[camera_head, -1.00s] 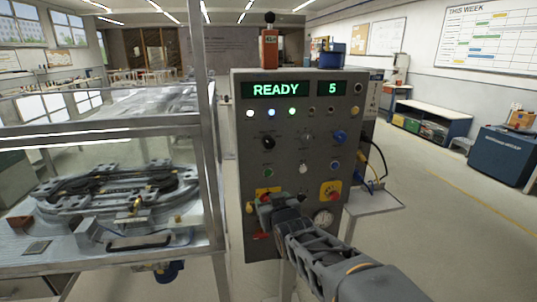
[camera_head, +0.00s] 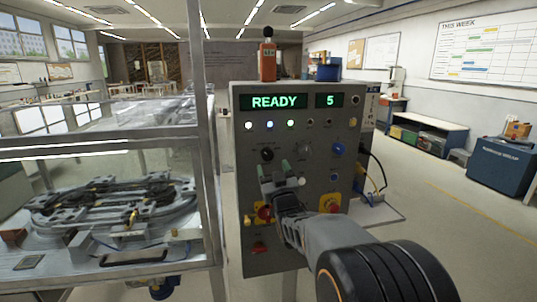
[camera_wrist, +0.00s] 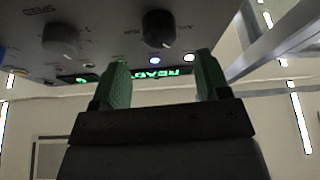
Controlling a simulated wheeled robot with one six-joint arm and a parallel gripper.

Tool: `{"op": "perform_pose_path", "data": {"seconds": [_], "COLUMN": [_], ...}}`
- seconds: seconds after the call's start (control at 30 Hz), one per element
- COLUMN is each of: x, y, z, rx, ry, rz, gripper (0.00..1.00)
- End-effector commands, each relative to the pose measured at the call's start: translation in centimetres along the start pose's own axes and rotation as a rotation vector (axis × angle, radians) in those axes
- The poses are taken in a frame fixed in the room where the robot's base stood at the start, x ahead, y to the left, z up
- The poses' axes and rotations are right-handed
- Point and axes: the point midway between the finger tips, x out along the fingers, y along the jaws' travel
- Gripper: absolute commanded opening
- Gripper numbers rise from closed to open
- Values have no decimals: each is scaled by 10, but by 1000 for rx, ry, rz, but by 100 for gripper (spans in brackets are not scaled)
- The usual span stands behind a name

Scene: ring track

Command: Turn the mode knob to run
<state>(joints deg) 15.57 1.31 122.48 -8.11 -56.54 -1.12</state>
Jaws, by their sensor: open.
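The control panel (camera_head: 318,215) stands upright ahead of me. A black knob (camera_head: 267,154), which looks like the mode knob though its label is too small to read, sits at its upper left. It also shows in the wrist view (camera_wrist: 158,28), where the picture is upside down. My gripper (camera_head: 274,168) is open and empty just below this knob, with green fingertips (camera_wrist: 160,65) pointing up towards the panel. The knob lines up roughly between the fingers, apart from them.
A red button on yellow (camera_head: 330,203) is lower right. The display (camera_head: 280,102) reads READY. A glazed enclosure (camera_head: 110,190) with the track stands left, close to the panel.

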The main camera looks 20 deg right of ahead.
Motion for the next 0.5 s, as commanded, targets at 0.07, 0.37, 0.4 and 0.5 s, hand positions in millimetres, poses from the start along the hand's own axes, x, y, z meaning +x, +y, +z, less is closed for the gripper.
{"op": "perform_pose_path", "data": {"seconds": [0.07, 0.37, 0.4, 0.5], "x": [15, 49, 51, 55], "y": [0, 0, 0, 0], "z": [-2, -1, 0, 0], "rx": [0, 0, 0, 0], "ry": [0, 0, -1, -1], "rz": [-1, 0, 0, 0], "gripper": [69, 69, 69, 69]}}
